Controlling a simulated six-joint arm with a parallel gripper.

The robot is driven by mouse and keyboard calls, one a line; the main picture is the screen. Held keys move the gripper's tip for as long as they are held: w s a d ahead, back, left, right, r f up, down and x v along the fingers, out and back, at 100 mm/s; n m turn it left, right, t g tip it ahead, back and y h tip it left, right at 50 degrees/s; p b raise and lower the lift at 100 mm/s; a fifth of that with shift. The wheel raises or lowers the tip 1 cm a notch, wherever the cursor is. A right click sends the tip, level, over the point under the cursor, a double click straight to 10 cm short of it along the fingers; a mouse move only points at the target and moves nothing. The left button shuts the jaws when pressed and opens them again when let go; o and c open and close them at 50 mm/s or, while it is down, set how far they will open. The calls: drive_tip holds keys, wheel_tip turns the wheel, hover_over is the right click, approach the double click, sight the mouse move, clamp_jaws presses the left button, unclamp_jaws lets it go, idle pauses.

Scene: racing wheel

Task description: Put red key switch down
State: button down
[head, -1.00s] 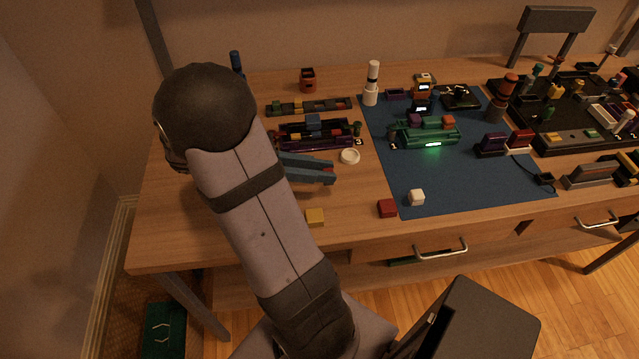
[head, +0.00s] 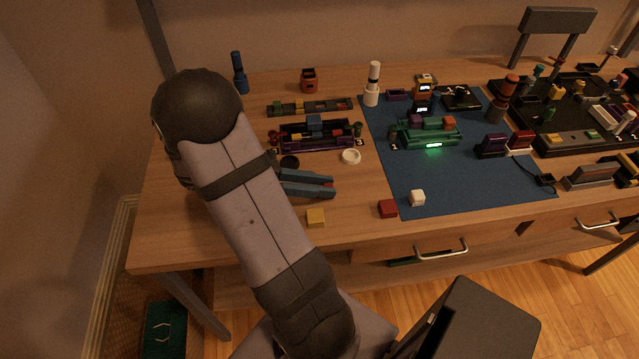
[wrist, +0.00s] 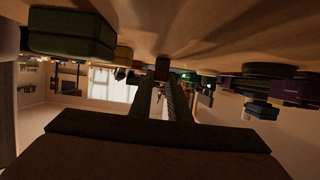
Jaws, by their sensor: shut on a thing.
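My gripper (head: 328,187) is low over the left part of the wooden table, its blue-grey fingers pointing right. It is shut on a small red key switch (head: 327,183), of which only a little red shows between the fingertips. In the wrist view the fingers run close together over a tilted view of the room, with a speck of red near them. I cannot tell whether the key switch touches the table.
A yellow block (head: 316,218) lies in front of my gripper, with a red block (head: 388,208) and white cube (head: 417,198) to the right. The blue mat (head: 470,190) has bare space.

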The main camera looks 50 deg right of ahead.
drive_tip(key=shift+f, duration=0.2)
drive_tip(key=c, duration=1.7)
unclamp_jaws()
drive_tip(key=shift+r, duration=0.1)
drive_tip(key=shift+o, duration=0.2)
drive_tip(key=shift+r, duration=0.15)
drive_tip(key=b+v, duration=0.1)
drive_tip(key=v, duration=1)
drive_tip(key=shift+o, duration=0.5)
drive_tip(key=shift+w+a+r, duration=0.1)
drive_tip(key=shift+w+a, duration=0.25)
drive_tip(key=shift+a, duration=0.05)
